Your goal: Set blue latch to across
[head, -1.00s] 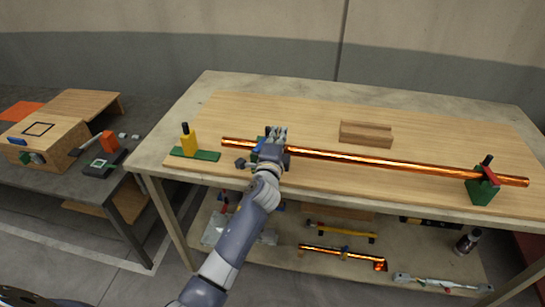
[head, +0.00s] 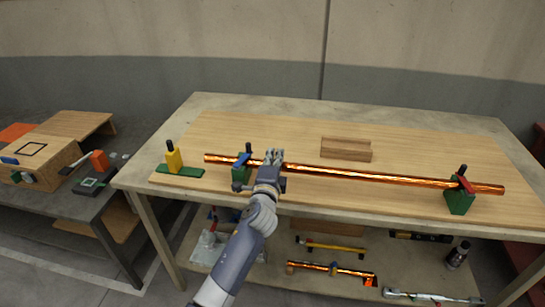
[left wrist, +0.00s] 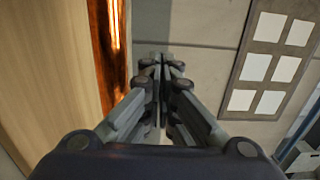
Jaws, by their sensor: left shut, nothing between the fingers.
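The blue latch (head: 242,160) sits on the left green clamp block (head: 240,174), with a black knob (head: 249,148) beside it. It looks slanted relative to the copper pipe (head: 335,174); its exact angle is hard to tell. My left gripper (head: 273,156) is just right of the block, above the pipe, apart from the latch. In the left wrist view its fingers (left wrist: 161,62) are shut and empty, with the pipe (left wrist: 108,45) to their left. The latch is not visible there. My right gripper is not in view.
A red latch (head: 466,184) sits on the right green clamp block (head: 459,202). A yellow post (head: 174,160) on a green base stands left of the pipe. A wooden block (head: 346,149) lies behind the pipe.

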